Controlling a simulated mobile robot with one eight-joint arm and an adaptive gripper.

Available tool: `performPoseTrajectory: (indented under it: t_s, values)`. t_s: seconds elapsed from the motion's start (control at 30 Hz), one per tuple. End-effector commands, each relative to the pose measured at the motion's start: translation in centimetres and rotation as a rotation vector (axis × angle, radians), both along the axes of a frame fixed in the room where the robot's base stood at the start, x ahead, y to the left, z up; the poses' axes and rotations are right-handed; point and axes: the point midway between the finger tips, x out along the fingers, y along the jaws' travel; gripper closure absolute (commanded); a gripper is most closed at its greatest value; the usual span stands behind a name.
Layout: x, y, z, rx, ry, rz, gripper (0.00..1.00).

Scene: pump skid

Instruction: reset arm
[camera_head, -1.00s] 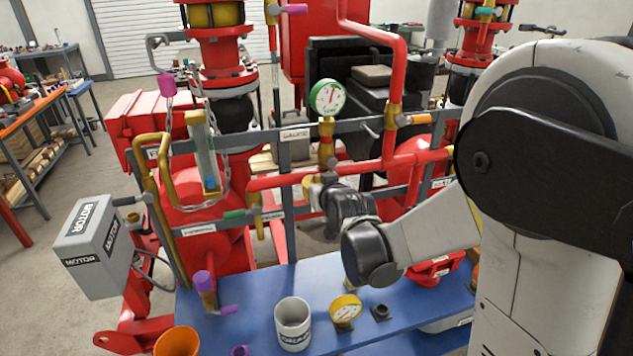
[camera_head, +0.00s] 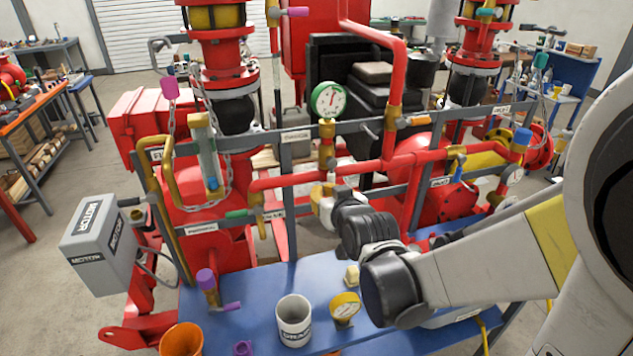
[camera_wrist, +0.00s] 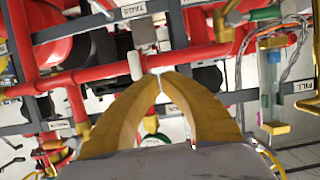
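My arm reaches in from the right in the head view, over the blue bench (camera_head: 255,285). My gripper (camera_wrist: 160,76) shows two yellow fingers in the wrist view, with their tips together and nothing seen held between them. In the head view, the gripper end is small and partly hidden behind my wrist, near the brass fitting (camera_head: 327,150) below the green-rimmed gauge (camera_head: 328,97). In the wrist view, a white cylindrical piece (camera_wrist: 135,66) on the red piping appears beside the fingertips; I cannot tell whether they touch.
Red pipes (camera_head: 300,180) and grey rails stand close around my gripper. A grey motor box (camera_head: 100,245) is at left.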

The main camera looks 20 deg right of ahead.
Motion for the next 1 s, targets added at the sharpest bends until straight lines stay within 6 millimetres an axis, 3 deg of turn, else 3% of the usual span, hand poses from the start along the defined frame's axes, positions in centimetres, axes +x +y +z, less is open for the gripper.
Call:
performPoseTrajectory:
  t_s: [0.37,0.53,0.67,1.0]
  values:
    - [-0.4,0.0,0.0,0.000,0.003,0.000,1.00]
    - [-2.4,0.4,-1.9,0.002,0.073,0.007,1.00]
    - [-6.4,0.8,-4.9,0.004,0.197,0.013,1.00]
    - [-19.6,1.1,-12.9,0.002,0.522,0.006,1.00]
